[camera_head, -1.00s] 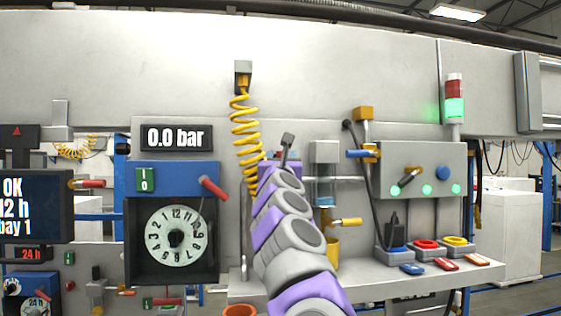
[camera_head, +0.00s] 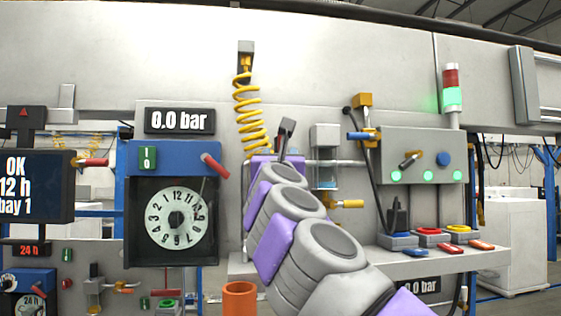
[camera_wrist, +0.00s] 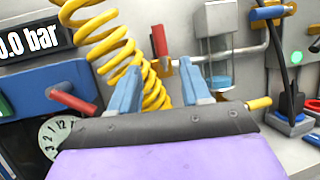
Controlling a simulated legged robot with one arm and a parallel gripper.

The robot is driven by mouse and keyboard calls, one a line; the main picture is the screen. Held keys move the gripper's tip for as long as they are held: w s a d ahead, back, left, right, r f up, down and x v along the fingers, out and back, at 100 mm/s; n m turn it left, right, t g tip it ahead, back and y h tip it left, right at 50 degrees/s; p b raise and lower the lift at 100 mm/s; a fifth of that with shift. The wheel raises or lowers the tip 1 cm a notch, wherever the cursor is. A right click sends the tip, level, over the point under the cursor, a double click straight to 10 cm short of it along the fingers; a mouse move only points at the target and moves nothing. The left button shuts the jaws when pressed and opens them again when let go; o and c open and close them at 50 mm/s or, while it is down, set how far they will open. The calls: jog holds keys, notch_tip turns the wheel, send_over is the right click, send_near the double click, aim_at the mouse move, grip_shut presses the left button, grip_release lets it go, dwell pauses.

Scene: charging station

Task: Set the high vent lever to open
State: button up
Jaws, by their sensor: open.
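An upright red lever (camera_wrist: 160,42) with a brass body shows in the wrist view, at the left end of a horizontal pipe. It appears to be the vent lever, but I read no label on it. My gripper (camera_wrist: 160,68) is open and empty, with its two blue fingers on either side of this lever in the picture. I cannot tell how far in front of it they are. The yellow coiled hose (camera_wrist: 125,55) passes by the left finger.
A blue panel (camera_head: 137,185) with a red lever (camera_head: 215,166) and a dial is left of my arm. A yellow-handled valve (camera_head: 346,204) is just right. Right of that, a grey box (camera_head: 425,143) stands above a shelf (camera_head: 440,262) with coloured blocks. An orange cup (camera_head: 239,298) is low down.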

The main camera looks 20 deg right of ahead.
jog(key=shift+b+v, duration=0.4)
jog(key=shift+v, duration=1.75)
